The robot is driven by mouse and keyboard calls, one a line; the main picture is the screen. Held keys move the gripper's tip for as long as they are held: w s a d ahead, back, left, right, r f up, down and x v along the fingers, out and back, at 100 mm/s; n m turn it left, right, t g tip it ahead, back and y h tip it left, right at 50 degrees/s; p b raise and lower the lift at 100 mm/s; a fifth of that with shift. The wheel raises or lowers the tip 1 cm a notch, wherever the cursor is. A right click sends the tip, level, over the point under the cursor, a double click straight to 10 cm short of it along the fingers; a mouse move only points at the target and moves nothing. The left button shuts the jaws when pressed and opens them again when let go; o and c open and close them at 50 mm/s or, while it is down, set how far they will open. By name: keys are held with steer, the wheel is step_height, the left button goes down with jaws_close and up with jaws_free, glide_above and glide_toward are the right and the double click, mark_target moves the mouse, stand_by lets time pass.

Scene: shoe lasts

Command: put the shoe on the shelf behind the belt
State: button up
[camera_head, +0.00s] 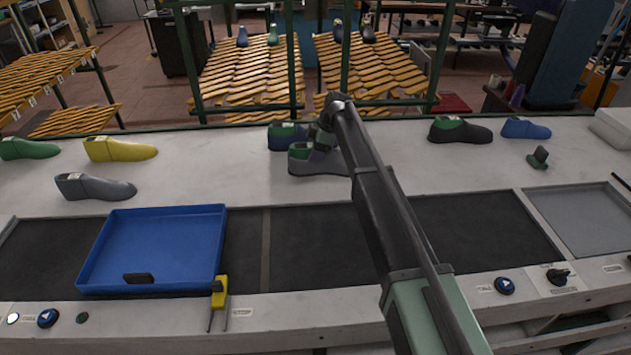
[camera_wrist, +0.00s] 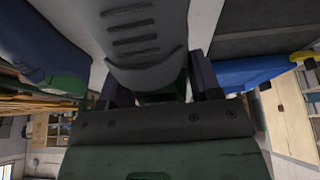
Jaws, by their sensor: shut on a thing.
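A grey shoe last with a green top (camera_head: 316,163) is at the white strip behind the dark belt, partly hidden by my arm. My gripper (camera_head: 323,140) is over its top and shut on it. In the wrist view the grey last (camera_wrist: 145,45) sits between the two fingers of my gripper (camera_wrist: 162,86). I cannot tell whether the last touches the surface. A blue last with a green top (camera_head: 287,136) stands close behind it; it also shows in the wrist view (camera_wrist: 35,55). Slatted wooden shelves (camera_head: 250,75) (camera_head: 372,72) slope behind the belt, with several lasts at their top.
A blue tray (camera_head: 152,248) lies on the belt (camera_head: 310,245) at the left. Grey (camera_head: 95,187), yellow (camera_head: 120,149) and green (camera_head: 28,148) lasts stand at left, black-green (camera_head: 459,130) and blue (camera_head: 525,128) ones at right. Green posts (camera_head: 292,65) frame the shelves.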

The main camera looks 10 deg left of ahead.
step_height(320, 180, down, 6)
steer(key=b, duration=0.4)
steer(key=shift+r, duration=0.55)
steer(key=shift+f, duration=0.25)
steer(key=o, duration=1.5)
steer(key=shift+r, duration=0.1)
steer(key=shift+o, duration=0.2)
